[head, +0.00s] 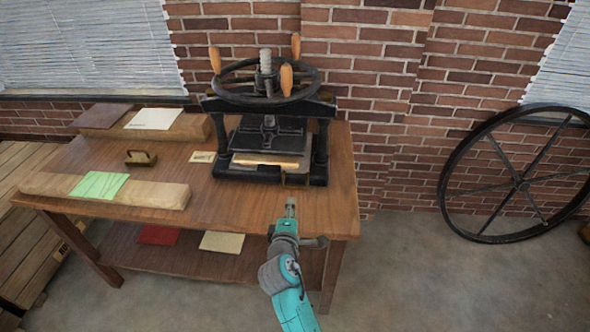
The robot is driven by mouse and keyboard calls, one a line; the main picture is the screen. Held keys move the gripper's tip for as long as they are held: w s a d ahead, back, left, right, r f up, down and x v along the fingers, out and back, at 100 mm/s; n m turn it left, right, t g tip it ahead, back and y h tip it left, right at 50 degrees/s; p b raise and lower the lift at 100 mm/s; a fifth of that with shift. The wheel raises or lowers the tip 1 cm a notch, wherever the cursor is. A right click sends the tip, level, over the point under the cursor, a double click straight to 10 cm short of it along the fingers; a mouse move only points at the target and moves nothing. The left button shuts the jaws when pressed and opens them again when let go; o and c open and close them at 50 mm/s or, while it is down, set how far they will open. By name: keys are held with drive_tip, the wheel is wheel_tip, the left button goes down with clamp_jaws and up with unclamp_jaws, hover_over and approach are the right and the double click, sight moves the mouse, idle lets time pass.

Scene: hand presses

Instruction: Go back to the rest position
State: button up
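My gripper (290,207) is at the end of my teal and grey arm, near the front right edge of the wooden table (245,205). It looks small here, and I cannot tell whether its fingers are open or shut. The black hand press (322,150) stands on the table just behind my gripper. Its handwheel (228,93) has orange wooden handles. Under its dark plate lies a stack with a light tan edge (265,160).
A board (50,184) with a green sheet (99,185) lies front left. A block (190,127) with a white sheet (154,119) is behind. A brass-coloured handled piece (140,158) sits between. A large spoked wheel (519,184) leans against the brick wall.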

drive_tip(key=s+d+f+m+g+y, duration=0.1)
drive_tip(key=s+d+f+m, duration=0.2)
drive_tip(key=s+d+f, duration=0.85)
drive_tip(key=s+d+f+m+y, duration=0.1)
drive_tip(key=s+d+m, duration=0.3)
drive_tip(key=s, duration=1.3)
drive_tip(key=s+d+r+m, duration=0.2)
drive_tip(key=s+r, duration=0.3)
drive_tip(key=s, duration=0.3)
drive_tip(key=s+d+r+m+h, duration=0.1)
drive_tip(key=s+d+r+m, duration=0.2)
drive_tip(key=s, duration=0.5)
drive_tip(key=s+d+r+m, duration=0.2)
drive_tip(key=s+r+m, duration=0.3)
drive_tip(key=s, duration=0.4)
drive_tip(key=shift+d+r+m, duration=0.3)
drive_tip(key=shift+d+r, duration=0.05)
drive_tip(key=shift+r, duration=0.5)
